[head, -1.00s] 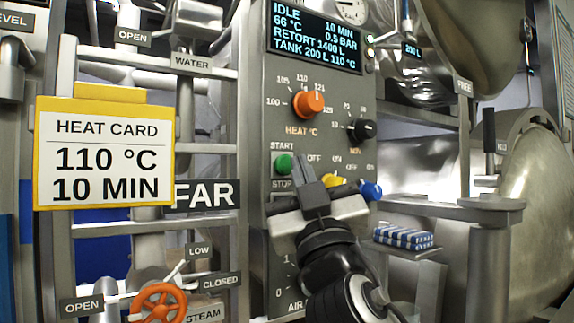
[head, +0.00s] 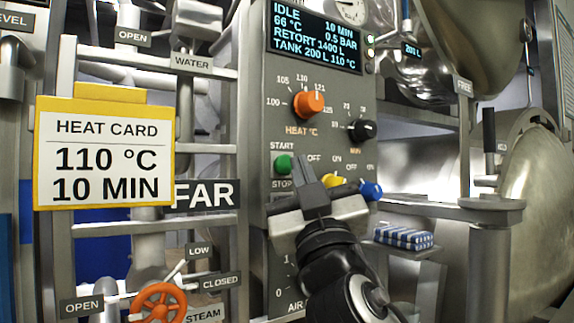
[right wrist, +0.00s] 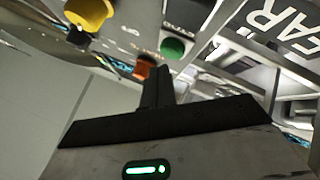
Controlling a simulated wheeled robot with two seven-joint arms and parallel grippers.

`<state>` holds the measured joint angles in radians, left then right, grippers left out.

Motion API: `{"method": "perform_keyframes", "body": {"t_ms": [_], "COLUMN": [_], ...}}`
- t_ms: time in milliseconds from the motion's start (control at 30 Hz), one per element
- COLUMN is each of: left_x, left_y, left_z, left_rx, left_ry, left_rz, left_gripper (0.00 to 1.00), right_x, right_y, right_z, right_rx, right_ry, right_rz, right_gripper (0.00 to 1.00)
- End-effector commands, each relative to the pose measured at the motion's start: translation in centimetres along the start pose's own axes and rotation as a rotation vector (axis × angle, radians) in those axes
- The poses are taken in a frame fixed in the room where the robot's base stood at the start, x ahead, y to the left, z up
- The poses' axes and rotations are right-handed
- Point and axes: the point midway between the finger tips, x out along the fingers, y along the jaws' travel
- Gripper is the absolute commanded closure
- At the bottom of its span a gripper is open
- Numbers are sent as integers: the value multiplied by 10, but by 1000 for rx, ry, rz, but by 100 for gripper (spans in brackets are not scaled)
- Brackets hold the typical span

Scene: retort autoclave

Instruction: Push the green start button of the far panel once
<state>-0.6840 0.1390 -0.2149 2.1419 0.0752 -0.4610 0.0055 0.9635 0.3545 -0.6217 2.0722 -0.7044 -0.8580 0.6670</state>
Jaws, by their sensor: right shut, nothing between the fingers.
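The far panel (head: 347,105) is a grey upright box with a screen reading IDLE, 66 °C, 10 MIN. Its green start button (head: 284,164) sits at the left under the START label, and also shows in the right wrist view (right wrist: 173,48). My right gripper (head: 304,160) is shut and empty, in front of the panel. In the head view its fingertips point up, just right of the green button. In the right wrist view its fingers (right wrist: 158,72) lie just below and left of the button, with a small visible gap. I do not see my left gripper.
An orange heat knob (head: 308,104) and a black minutes knob (head: 362,130) are above. A yellow knob (head: 332,180) and a blue knob (head: 371,191) are right of the fingers. A FAR sign (head: 206,194) and a heat card (head: 105,158) hang left.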

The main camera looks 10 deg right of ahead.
Motion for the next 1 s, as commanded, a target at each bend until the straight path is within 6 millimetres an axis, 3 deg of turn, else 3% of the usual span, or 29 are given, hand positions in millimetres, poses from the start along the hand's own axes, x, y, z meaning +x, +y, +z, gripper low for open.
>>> {"method": "perform_keyframes", "body": {"t_ms": [1000], "left_x": [3], "left_y": [-1], "left_z": [5], "left_rx": [0], "left_ry": [0], "left_rz": [0], "left_gripper": [64], "right_x": [8], "right_y": [-6], "right_z": [6], "right_rx": [0], "right_ry": [0], "right_rz": [1], "right_gripper": [100]}}
